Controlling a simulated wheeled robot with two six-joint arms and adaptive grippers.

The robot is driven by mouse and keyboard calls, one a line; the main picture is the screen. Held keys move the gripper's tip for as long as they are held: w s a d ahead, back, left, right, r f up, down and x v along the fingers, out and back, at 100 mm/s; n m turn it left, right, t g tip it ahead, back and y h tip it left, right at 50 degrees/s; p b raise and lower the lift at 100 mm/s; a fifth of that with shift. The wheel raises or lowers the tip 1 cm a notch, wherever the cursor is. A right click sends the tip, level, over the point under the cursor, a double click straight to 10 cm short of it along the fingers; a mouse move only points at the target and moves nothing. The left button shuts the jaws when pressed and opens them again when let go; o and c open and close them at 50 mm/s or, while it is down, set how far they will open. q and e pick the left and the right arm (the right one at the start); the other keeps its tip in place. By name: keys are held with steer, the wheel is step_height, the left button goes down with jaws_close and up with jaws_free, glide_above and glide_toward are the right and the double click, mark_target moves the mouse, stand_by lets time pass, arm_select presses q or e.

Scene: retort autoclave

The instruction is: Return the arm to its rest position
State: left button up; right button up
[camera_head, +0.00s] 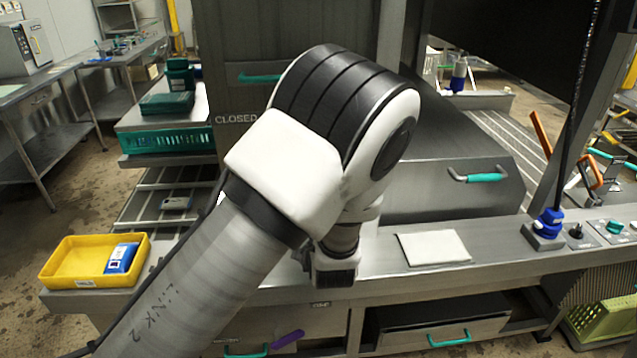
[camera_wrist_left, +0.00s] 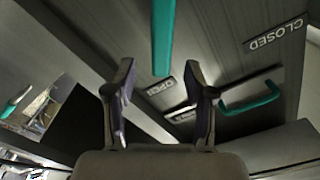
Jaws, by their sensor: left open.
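My left arm (camera_head: 190,280) reaches in from the bottom left of the head view and is bent at a large black and white joint (camera_head: 345,105) in the middle. A dark wrist part (camera_head: 337,260) shows below the joint; the fingers are hidden there. In the left wrist view my left gripper (camera_wrist_left: 157,80) is open, with nothing between its fingers. Beyond it are a grey panel with a teal bar (camera_wrist_left: 164,38), a teal handle (camera_wrist_left: 252,97) and labels reading OPEN and CLOSED. My right gripper is not in view.
A yellow tray (camera_head: 62,282) with a blue box (camera_head: 121,258) sits on the bench at left. A white pad (camera_head: 433,247) lies right of the arm. A grey cover with a teal handle (camera_head: 480,177) stands behind it. A blue-knobbed control (camera_head: 546,228) is at right.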

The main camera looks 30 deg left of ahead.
arm_select(q)
steer(key=shift+a+f, duration=0.1)
steer(key=s+f+g+h, duration=0.35)
steer(key=s+f, duration=0.35)
steer(key=f, duration=0.6)
steer(key=s+f+g+h, duration=0.2)
steer(key=s+f+g, duration=0.4)
steer(key=f, duration=0.7)
steer(key=s+d+f+g+h, duration=0.1)
steer(key=s+f+g+h, duration=0.1)
steer(key=s, duration=0.9)
steer(key=s+d+f+n+g+h, duration=0.1)
steer(key=s+f+g+h, duration=0.1)
steer(key=s+f+g, duration=0.2)
steer(key=s+f, duration=0.3)
steer(key=s, duration=0.5)
steer(key=shift+d, duration=0.2)
steer(key=shift+w, duration=0.15)
